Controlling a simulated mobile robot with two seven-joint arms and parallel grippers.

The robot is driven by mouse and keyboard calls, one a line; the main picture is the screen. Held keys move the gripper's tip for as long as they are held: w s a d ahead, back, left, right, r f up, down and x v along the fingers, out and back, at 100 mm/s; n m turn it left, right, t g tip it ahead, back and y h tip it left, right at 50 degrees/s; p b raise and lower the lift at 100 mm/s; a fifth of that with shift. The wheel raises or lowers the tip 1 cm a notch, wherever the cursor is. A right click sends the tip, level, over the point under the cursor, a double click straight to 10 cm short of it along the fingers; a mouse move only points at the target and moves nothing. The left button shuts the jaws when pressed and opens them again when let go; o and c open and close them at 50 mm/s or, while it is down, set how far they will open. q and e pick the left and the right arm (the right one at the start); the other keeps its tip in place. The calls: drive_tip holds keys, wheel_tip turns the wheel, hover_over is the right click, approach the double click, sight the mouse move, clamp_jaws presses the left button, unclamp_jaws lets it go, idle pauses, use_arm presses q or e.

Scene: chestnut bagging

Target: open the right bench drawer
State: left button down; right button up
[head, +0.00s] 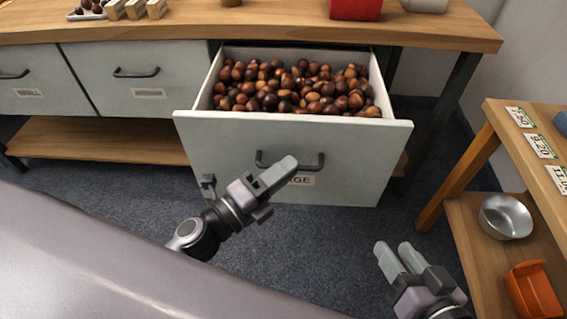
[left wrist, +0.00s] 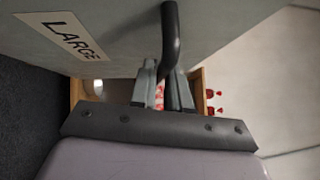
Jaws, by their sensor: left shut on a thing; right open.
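The right bench drawer (head: 230,150) stands pulled well out of the bench. Its grey front carries a LARGE label, partly hidden in the head view but readable in the left wrist view (left wrist: 72,36). Inside lies a heap of brown chestnuts (head: 290,88). My left gripper (head: 283,172) is at the dark bar handle (head: 318,164) and hides part of it. In the left wrist view its fingers (left wrist: 165,80) are shut on the handle (left wrist: 171,35). My right gripper (head: 398,258) is open and empty, low at the right, apart from the drawer.
Two other drawers, the left (head: 35,92) and the middle (head: 135,75), are shut. A red container (head: 355,9) stands on the bench top. A wooden shelf stand at right holds price cards (head: 541,146), a metal bowl (head: 506,217) and an orange scoop (head: 533,290).

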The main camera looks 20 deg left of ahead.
use_arm(q)
drive_tip(key=shift+s, duration=0.25)
drive_tip(key=c, duration=1.2)
unclamp_jaws()
drive_tip(key=shift+o, duration=0.2)
drive_tip(key=shift+s, duration=0.1)
drive_tip(key=v, duration=0.6)
drive_tip(key=shift+s+a, duration=0.25)
drive_tip(key=shift+s, duration=0.15)
drive_tip(key=shift+f, duration=0.1)
